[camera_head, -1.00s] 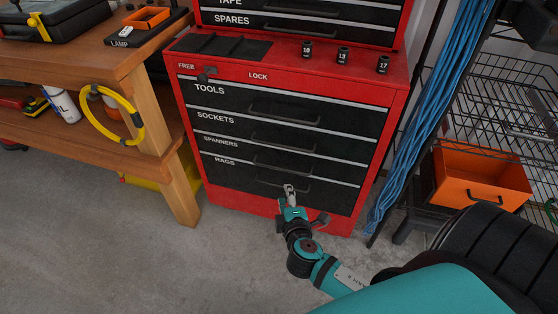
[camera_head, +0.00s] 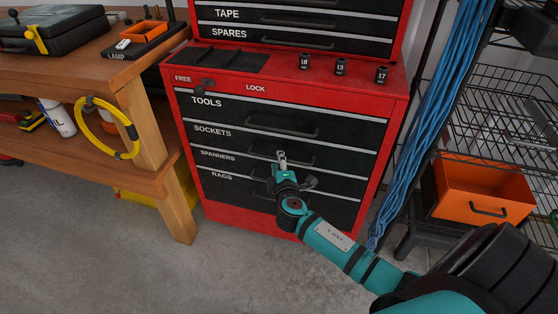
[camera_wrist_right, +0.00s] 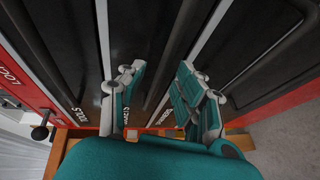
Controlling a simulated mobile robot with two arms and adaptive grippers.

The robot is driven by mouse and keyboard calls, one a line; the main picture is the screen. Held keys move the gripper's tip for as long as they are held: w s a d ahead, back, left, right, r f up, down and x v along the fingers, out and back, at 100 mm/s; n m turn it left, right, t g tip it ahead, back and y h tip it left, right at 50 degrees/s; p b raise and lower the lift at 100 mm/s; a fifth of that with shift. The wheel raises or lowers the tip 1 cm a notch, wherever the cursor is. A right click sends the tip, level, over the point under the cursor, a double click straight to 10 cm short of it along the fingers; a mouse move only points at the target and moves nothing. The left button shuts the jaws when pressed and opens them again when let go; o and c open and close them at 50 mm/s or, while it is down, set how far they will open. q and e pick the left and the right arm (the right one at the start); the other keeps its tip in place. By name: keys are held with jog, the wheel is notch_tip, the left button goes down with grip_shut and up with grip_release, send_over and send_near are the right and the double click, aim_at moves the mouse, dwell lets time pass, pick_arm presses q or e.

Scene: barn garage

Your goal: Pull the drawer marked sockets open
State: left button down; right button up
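The sockets drawer (camera_head: 234,144) is the black front marked SOCKETS, second from the top in the red cabinet; it looks closed. Its dark handle (camera_head: 304,158) is partly covered by my right gripper (camera_head: 281,158). In the right wrist view, my right gripper (camera_wrist_right: 160,80) is open, one finger on each side of a dark handle bar (camera_wrist_right: 172,62). I cannot tell whether the fingers touch it. The SOCKETS label (camera_wrist_right: 126,117) shows beside the left finger. A dark lever (camera_head: 206,84) sits nearer FREE than LOCK. My left gripper is not in view.
The tools drawer (camera_head: 225,103) is above, spanners and rags below, all looking closed. A wooden workbench (camera_head: 150,78) with a yellow hose loop (camera_head: 80,122) stands left. Blue cables (camera_head: 425,125) and an orange bin (camera_head: 481,187) are right. Floor in front is clear.

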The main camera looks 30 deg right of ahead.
jog(key=shift+x, duration=1.1)
grip_shut()
